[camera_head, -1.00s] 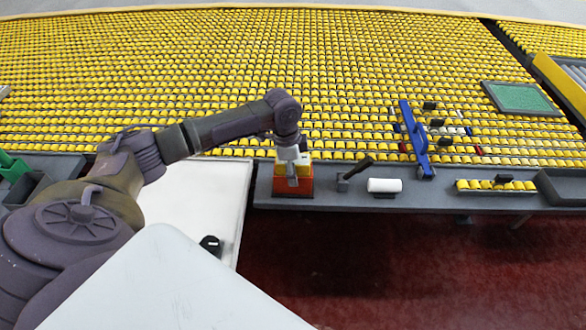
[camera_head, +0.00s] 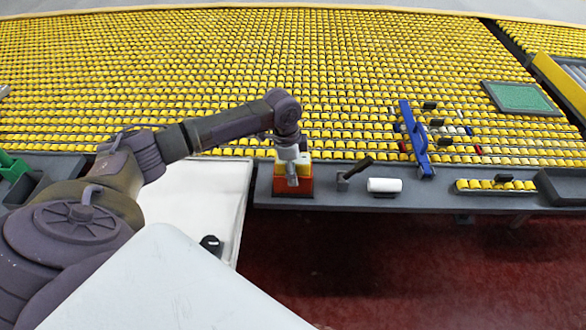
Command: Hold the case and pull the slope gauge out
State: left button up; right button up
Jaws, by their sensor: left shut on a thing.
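An orange-red case (camera_head: 304,187) with a yellow upper part (camera_head: 305,168) stands upright on the grey bench near its left end. The yellow part may be the slope gauge; the frame is too coarse to tell. My left gripper (camera_head: 292,181) reaches down onto it from above. Its grey fingers are shut and overlap the front of the yellow and orange parts, seemingly on the case. The gripper hides the middle of both. My right gripper is not in view.
A white surface (camera_head: 200,190) with a black knob (camera_head: 211,244) lies left of the case. Yellow rollers fill the back.

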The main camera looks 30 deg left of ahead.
pick_arm(q)
jog(key=o, duration=1.2)
jog(key=shift+r, duration=0.15)
jog(key=r, duration=0.4)
jog(key=a+r, duration=0.1)
jog(key=r, duration=0.6)
jog(key=shift+s+a+r, duration=0.15)
jog(key=shift+s+r, duration=0.2)
